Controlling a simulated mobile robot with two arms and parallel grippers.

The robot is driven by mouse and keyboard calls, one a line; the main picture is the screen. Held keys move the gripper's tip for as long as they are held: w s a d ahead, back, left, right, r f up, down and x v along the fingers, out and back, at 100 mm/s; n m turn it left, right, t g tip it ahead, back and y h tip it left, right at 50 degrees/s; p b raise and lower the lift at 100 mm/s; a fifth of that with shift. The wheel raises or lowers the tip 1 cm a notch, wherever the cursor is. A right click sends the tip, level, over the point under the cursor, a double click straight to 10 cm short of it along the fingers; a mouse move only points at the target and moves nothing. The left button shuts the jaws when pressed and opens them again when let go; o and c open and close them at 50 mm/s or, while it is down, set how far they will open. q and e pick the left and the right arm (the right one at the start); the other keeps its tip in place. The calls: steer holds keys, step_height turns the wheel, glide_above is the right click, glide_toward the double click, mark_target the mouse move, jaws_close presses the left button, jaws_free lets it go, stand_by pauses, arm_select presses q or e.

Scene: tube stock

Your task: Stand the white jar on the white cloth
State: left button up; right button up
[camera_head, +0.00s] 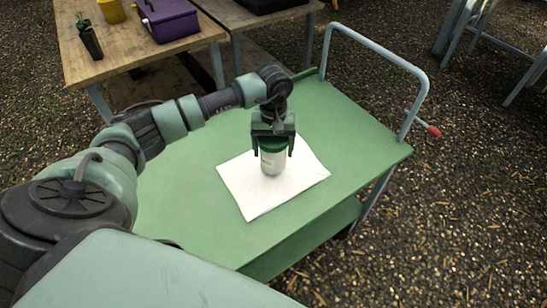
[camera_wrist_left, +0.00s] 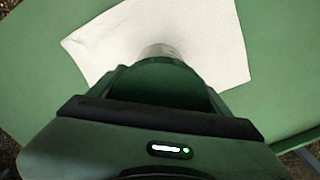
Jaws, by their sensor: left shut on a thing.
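The white jar (camera_head: 272,162) has a green lid and is upright over the white cloth (camera_head: 244,197), which lies flat on the green cart top. My left gripper (camera_head: 273,147) points down and is shut on the jar near its lid. In the left wrist view, part of the jar (camera_wrist_left: 160,51) shows beyond the gripper (camera_wrist_left: 160,85), with the cloth (camera_wrist_left: 222,42) around it. The jar's base looks to be at or just above the cloth; I cannot tell if it touches. My right gripper is not in view.
The green cart (camera_head: 345,132) has a raised grey handle (camera_head: 385,65) with a red-tipped lever (camera_head: 433,130). Bare cart top lies around the cloth. A wooden table (camera_head: 125,50) behind holds a purple box (camera_head: 167,18), a potted plant (camera_head: 90,38) and a yellow container (camera_head: 111,10).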

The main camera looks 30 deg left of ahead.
arm_select(q)
step_height(320, 180, down, 3)
steer(key=shift+r+b, duration=0.1)
steer(key=shift+b, duration=0.45)
steer(key=shift+d+r, duration=0.15)
steer(key=shift+c, duration=0.7)
steer(key=shift+f, duration=0.35)
steer(key=shift+s+f+b, duration=0.25)
steer(key=shift+f+b, duration=0.1)
steer(key=shift+b, duration=0.25)
steer(key=shift+c, duration=0.9)
steer(key=o, duration=1.6)
steer(key=shift+s, duration=0.1)
steer(key=shift+o, duration=1.1)
steer(key=shift+f, duration=0.15)
steer(key=shift+w+f, duration=0.1)
steer(key=shift+w, duration=0.2)
step_height(320, 180, up, 14)
steer(key=p, duration=0.7)
steer(key=shift+p, duration=0.4)
steer(key=shift+f, duration=0.1)
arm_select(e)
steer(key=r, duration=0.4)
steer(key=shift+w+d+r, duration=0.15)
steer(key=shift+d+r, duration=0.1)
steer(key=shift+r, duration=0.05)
